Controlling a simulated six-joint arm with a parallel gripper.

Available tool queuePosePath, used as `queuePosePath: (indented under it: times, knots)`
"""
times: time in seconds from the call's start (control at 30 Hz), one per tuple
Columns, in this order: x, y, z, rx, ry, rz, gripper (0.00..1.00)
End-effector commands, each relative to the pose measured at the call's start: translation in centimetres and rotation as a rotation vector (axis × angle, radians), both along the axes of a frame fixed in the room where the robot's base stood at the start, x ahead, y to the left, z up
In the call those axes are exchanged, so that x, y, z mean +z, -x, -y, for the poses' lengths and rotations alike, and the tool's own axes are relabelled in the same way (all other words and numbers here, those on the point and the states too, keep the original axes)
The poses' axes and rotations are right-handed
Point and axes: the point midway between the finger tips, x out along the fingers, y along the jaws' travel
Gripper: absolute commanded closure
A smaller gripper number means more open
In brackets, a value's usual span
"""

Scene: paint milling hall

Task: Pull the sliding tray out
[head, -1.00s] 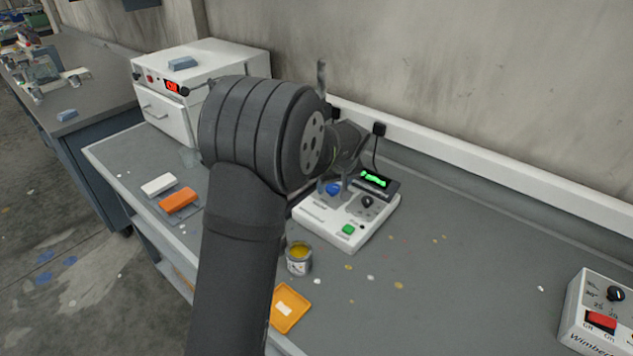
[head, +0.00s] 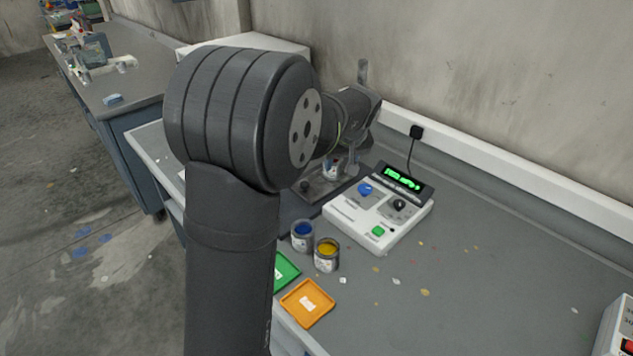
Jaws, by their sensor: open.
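A dark grey metal plate (head: 318,190) lies on the bench left of the white control unit (head: 372,222), with a small pot (head: 331,168) on it. I cannot tell whether this plate is the sliding tray. My gripper (head: 352,166) is above the plate's far right side, behind the control unit's left end. It is open, but the fingers are small and partly merged with the background, and I see nothing held. My arm hides much of the bench to the left, and most of the white cabinet (head: 290,43) behind it.
A blue paint can (head: 303,236) and a yellow paint can (head: 327,256) stand in front of the control unit. A green tray (head: 286,272) and an orange tray (head: 308,303) lie near the bench's front edge. The bench right of the control unit is mostly clear.

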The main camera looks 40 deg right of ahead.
Motion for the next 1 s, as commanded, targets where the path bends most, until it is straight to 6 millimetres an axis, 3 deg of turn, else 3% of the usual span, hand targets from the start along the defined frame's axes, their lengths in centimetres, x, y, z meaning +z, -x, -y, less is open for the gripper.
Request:
queuePosePath:
  times: [0.03, 0.2, 0.37, 0.57, 1.0]
  knots:
    - [2.0, -0.9, -1.8, 0.027, 0.005, -0.001, 0.53]
    - [5.8, -2.4, -5.7, 0.078, 0.002, -0.014, 0.53]
    - [6.4, -2.8, -6.9, 0.091, -0.003, -0.019, 0.53]
    - [3.9, -3.7, -6.5, 0.092, -0.006, -0.021, 0.53]
    - [-5.0, -7.1, -5.1, 0.092, -0.006, -0.021, 0.53]
